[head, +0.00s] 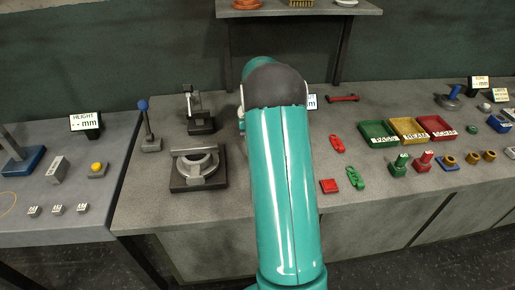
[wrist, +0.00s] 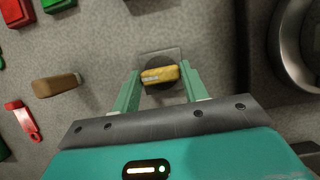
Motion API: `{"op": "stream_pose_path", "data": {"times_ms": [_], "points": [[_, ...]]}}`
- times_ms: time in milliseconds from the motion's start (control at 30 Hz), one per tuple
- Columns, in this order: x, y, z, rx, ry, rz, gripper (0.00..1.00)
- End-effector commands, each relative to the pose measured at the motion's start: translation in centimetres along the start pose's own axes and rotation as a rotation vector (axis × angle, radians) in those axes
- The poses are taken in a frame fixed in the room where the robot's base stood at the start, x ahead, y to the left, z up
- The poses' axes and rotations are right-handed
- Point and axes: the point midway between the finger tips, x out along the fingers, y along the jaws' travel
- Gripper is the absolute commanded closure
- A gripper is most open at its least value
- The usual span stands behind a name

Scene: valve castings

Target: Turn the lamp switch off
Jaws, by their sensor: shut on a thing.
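In the wrist view, a yellow knob (wrist: 152,76) with a grey mark on its side sits on a dark round base over a pale square plate. It looks like the lamp switch. My gripper (wrist: 161,70) has its two green fingers on either side of the knob and is shut on it. In the head view, my own arm hides the gripper and the switch. I cannot make out a lamp or whether it is lit.
In the wrist view, a grey ring casting (wrist: 286,50) stands at right, and a brown-handled piece (wrist: 55,86) and a red piece (wrist: 24,120) lie at left. In the head view, a casting on a dark plate (head: 178,184) and a blue-knobbed lever (head: 143,105) stand left of my arm.

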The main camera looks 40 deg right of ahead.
Motion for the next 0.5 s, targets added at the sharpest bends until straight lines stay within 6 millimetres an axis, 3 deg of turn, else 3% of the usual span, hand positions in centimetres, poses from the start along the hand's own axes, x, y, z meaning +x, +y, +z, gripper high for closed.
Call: {"op": "stream_pose_path", "data": {"times_ms": [233, 267, 367, 500], "points": [[-0.08, 0.03, -0.07, -0.001, 0.004, 0.001, 0.79], [-0.08, 0.03, -0.07, -0.001, 0.004, 0.001, 0.54], [-0.07, 0.02, -0.06, -0.001, 0.004, 0.001, 0.35], [-0.04, 0.01, -0.04, 0.000, 0.002, 0.000, 0.35]]}}
